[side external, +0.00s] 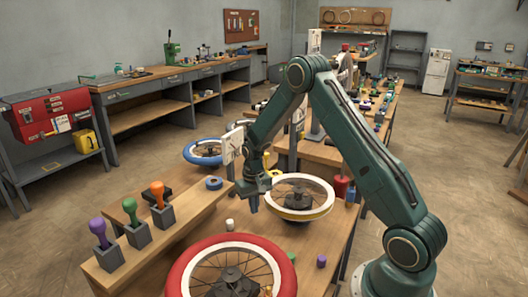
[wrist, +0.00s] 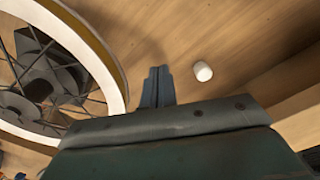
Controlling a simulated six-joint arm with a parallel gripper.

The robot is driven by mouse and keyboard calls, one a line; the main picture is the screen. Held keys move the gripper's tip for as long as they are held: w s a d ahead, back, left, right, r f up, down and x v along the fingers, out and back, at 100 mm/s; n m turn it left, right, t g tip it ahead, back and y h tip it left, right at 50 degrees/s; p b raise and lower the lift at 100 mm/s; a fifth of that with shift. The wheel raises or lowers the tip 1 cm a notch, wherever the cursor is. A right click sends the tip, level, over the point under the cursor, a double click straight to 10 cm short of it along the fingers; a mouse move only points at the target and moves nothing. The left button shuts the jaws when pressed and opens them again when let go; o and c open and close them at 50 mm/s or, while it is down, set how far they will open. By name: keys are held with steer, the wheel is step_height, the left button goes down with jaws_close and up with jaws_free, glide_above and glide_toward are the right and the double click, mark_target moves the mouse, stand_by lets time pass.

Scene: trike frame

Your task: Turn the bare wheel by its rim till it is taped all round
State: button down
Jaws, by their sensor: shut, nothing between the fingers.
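The middle wheel (side external: 328,191) lies flat on a dark mount on the bench, with a white rim and a yellow band along its outer side. It fills the left of the wrist view (wrist: 103,58), with dark spokes and hub. I cannot tell how much of its rim is taped. My gripper (side external: 254,207) points down just left of this wheel. Its fingers (wrist: 157,72) are shut together with nothing between them, and a narrow gap of wood shows between them and the rim in the wrist view.
A red wheel (side external: 188,266) lies at the front and a blue wheel (side external: 190,153) behind. A white cylinder (side external: 230,224) stands near my fingers and shows in the wrist view (wrist: 203,71). Purple, green and orange handles (side external: 157,189) stand in blocks on a raised shelf at left.

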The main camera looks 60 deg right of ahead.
steer(key=shift+s+d, duration=0.35)
steer(key=shift+d, duration=0.25)
steer(key=shift+s+d, duration=0.35)
steer(key=shift+d, duration=0.2)
steer(key=s+a, duration=0.6)
steer(key=s, duration=0.4)
steer(key=shift+s, duration=0.2)
steer(key=shift+w+a, duration=0.1)
steer(key=shift+a, duration=0.05)
steer(key=w+a, duration=0.2)
steer(key=a, duration=0.1)
steer(key=shift+a, duration=0.1)
stand_by(0.4)
steer(key=shift+r, duration=0.1)
